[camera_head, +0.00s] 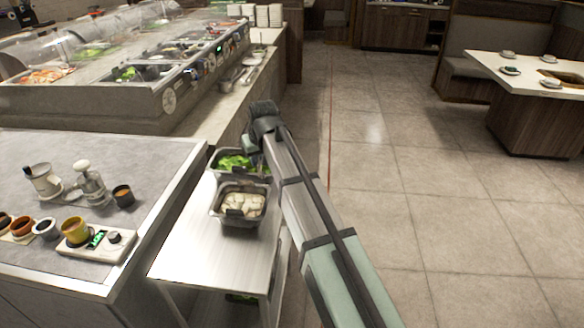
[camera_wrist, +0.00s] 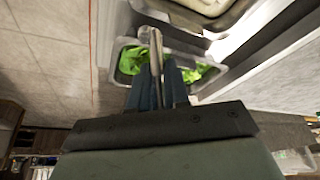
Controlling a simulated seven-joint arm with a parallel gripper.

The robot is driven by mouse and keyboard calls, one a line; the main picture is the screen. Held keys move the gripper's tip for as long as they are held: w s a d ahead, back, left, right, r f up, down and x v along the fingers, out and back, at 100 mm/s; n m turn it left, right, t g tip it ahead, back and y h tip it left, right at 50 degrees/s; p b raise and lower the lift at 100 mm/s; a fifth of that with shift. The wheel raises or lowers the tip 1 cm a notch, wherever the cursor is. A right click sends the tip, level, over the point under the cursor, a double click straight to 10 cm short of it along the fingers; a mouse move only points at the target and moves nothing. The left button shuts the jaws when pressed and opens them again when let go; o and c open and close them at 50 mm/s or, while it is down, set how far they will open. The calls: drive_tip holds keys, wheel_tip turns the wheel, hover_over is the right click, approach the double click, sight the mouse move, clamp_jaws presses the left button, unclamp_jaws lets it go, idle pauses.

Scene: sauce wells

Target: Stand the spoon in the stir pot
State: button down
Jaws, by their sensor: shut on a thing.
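My gripper (camera_wrist: 160,72) is shut on a thin, pale metal piece, which looks like the spoon (camera_wrist: 155,48); it stands out between the two dark fingers in the wrist view. In the head view my gripper (camera_head: 250,145) is over the back of the steel cart, beside the pan of greens, and the spoon cannot be picked out there. A yellow pot (camera_head: 75,231), likely the stir pot, stands on a white device with a green display on the grey counter at left. My gripper is well to the right of it.
The pan of greens (camera_head: 214,165) and a pan of pale food (camera_head: 219,215) sit on the steel cart (camera_head: 190,262). Small sauce cups (camera_head: 45,230), a dark cup (camera_head: 123,195) and a pump bottle (camera_head: 89,185) stand on the counter. Floor at right is clear.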

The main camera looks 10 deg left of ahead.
drive_tip(key=s+a+r+n, duration=0.2)
drive_tip(key=s+a, duration=0.1)
drive_tip(key=a, duration=1.2)
wheel_tip(320, 180, up, 5)
drive_tip(key=n+g+y, duration=0.2)
drive_tip(key=n+g, duration=0.2)
drive_tip(key=n, duration=0.5)
hover_over(36, 228)
drive_tip(key=d, duration=0.1)
drive_tip(key=shift+d+f, duration=0.15)
drive_tip(key=shift+f, duration=2.2)
drive_tip(key=shift+d+f, duration=0.1)
drive_tip(key=shift+f, duration=2.2)
drive_tip(key=shift+f, duration=0.15)
drive_tip(key=c, duration=1)
unclamp_jaws()
drive_tip(key=shift+c, duration=0.2)
drive_tip(key=shift+o, duration=0.4)
